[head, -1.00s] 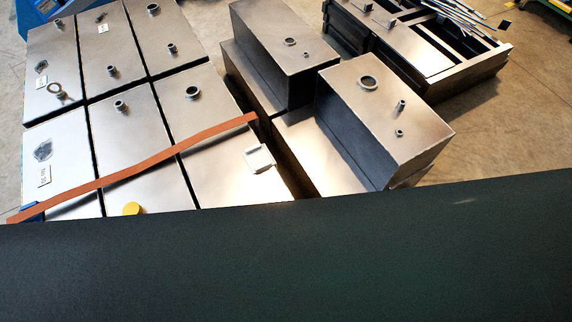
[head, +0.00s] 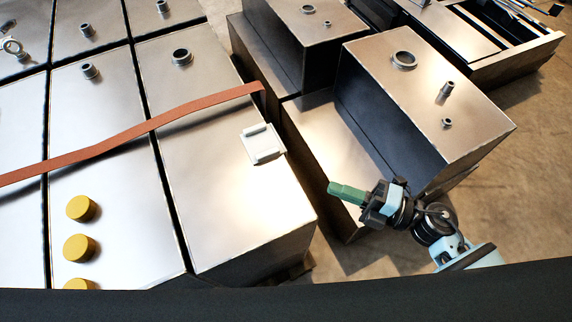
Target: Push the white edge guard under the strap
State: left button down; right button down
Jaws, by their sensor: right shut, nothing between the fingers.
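The white edge guard (head: 262,145) sits at the right edge of a metal tank top. It lies a little below the end of the strap and apart from it. The orange-brown strap (head: 150,125) runs slantwise across the tank tops, from the lower left up to the right edge. My right gripper (head: 335,188) has green fingers, is shut and empty, and points left. It is to the right of and below the edge guard, clear of it, above the gap beside the tanks. My left gripper is out of view.
Several yellow caps (head: 80,208) stand on the tank top at lower left. Metal tanks with pipe fittings (head: 404,60) stand to the right, taller blocks behind a lower step. Bare floor (head: 505,190) shows at right. A dark surface (head: 250,305) crosses the bottom.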

jog(key=n, duration=0.1)
send_near(268, 155)
jog(key=a, duration=0.1)
jog(key=s+a, duration=0.1)
jog(key=a, duration=0.1)
jog(key=shift+s+g, duration=0.2)
jog(key=shift+g, duration=0.2)
jog(key=w+a, duration=0.1)
jog(key=w, duration=0.1)
jog(key=shift+w+a+b, duration=0.3)
jog(key=shift+w+a, duration=0.1)
jog(key=shift+w+a+f, duration=0.1)
jog(key=shift+w+a, duration=0.05)
jog(key=shift+w, duration=0.35)
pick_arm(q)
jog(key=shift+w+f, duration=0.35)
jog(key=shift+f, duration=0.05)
pick_arm(e)
jog(key=shift+w, duration=0.1)
